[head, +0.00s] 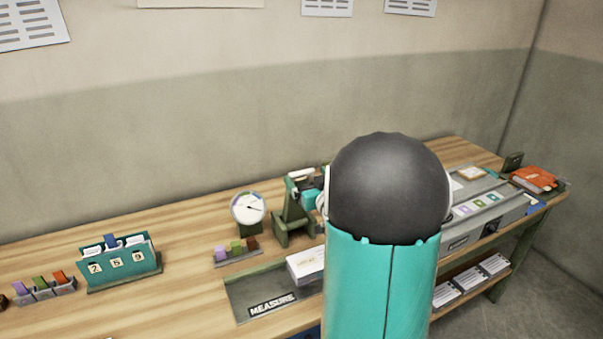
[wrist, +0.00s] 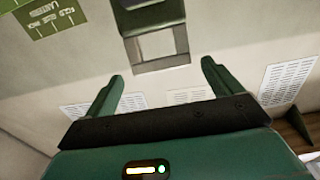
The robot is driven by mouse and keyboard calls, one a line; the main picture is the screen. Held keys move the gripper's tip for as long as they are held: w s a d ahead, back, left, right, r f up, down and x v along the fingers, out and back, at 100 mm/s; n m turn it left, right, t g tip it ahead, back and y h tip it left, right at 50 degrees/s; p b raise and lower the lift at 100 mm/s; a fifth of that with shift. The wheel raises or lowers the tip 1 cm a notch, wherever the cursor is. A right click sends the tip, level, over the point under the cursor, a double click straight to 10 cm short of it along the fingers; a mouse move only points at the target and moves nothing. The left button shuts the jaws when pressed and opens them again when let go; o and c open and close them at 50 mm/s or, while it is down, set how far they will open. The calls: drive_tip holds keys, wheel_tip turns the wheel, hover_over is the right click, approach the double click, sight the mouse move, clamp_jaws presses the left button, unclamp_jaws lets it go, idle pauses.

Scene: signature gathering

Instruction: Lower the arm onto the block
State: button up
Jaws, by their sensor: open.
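No single block stands out as the task's one. A small rack (head: 238,258) in the head view holds purple, green and brown blocks (head: 237,247), left of my arm. Another low rack (head: 43,293) with purple, green and orange-red pieces is at the far left. My gripper (wrist: 162,71) shows in the wrist view with its two green fingers apart and nothing between them. It faces a pale wall with printed sheets, and no coloured block shows there. In the head view my teal arm with its black joint hides the middle right of the bench, and my gripper cannot be made out.
On the wooden bench (head: 185,262) stand a teal card holder (head: 120,262) reading 2 5 9, a round dial (head: 248,208) and a green stand (head: 292,222). A grey tray marked MEASURE (head: 245,290) is in front. An orange-red book (head: 535,178) lies at the right end.

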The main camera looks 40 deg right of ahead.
sight(304, 174)
drive_tip(key=shift+x, duration=1.8)
drive_tip(key=shift+a, duration=0.1)
drive_tip(key=shift+c, duration=0.4)
drive_tip(key=c, duration=1.3)
drive_tip(key=shift+s, duration=0.1)
